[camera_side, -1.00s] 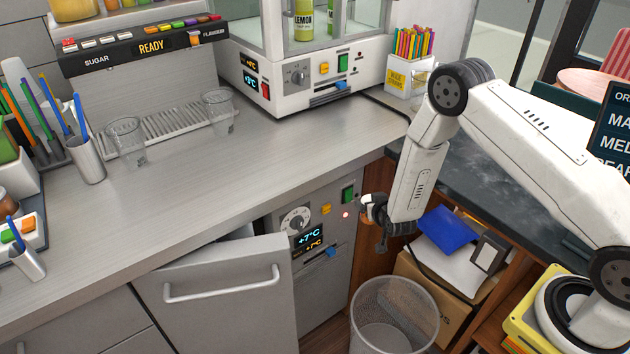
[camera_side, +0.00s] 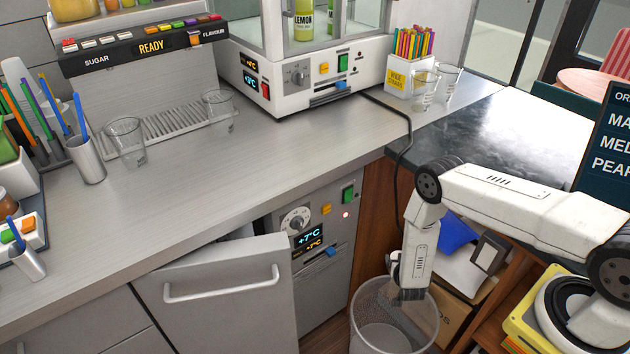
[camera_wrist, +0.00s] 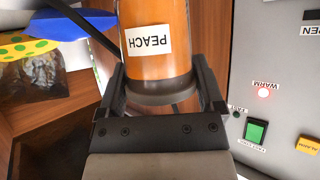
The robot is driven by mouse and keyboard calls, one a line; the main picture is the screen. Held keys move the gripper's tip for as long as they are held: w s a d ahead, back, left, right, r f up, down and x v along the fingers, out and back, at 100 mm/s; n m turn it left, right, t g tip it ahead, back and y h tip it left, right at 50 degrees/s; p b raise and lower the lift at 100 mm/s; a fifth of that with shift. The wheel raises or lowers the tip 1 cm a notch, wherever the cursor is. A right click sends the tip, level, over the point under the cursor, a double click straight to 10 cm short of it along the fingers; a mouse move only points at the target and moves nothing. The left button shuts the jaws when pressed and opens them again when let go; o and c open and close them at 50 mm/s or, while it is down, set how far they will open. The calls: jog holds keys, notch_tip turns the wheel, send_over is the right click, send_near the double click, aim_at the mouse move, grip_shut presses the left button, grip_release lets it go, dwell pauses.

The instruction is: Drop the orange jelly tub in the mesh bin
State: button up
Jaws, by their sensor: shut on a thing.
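The orange tub (camera_wrist: 160,35), with a white PEACH label that reads upside down, shows in the wrist view between the dark fingers of my gripper (camera_wrist: 162,92). The fingers are shut on its grey-rimmed end. In the side view my gripper (camera_side: 402,308) points down at the mouth of the mesh bin (camera_side: 372,335), and its dark part overlaps the bin's opening. The tub cannot be made out in the side view. The bin is a round grey wire basket on the floor, and I cannot make it out clearly in the wrist view.
The cabinet with the +7°C display (camera_side: 308,240) stands left of the bin, its door (camera_side: 225,290) ajar. A cardboard box (camera_side: 455,310) and a blue item (camera_side: 457,232) lie right of and behind the bin. The dark counter (camera_side: 480,140) is above.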

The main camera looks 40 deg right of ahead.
jog(key=s+d+f, duration=0.1)
jog(key=s+f, duration=0.3)
jog(key=shift+s+f+m+h, duration=0.25)
jog(key=shift+s+m+h, duration=0.05)
jog(key=shift+m+h, duration=0.1)
jog(key=shift+f+g, duration=0.2)
jog(key=shift+g, duration=0.1)
jog(key=shift+f, duration=2.75)
jog(key=o, duration=1.1)
jog(key=shift+s+a, duration=0.15)
jog(key=v, duration=0.7)
jog(key=shift+r, duration=0.2)
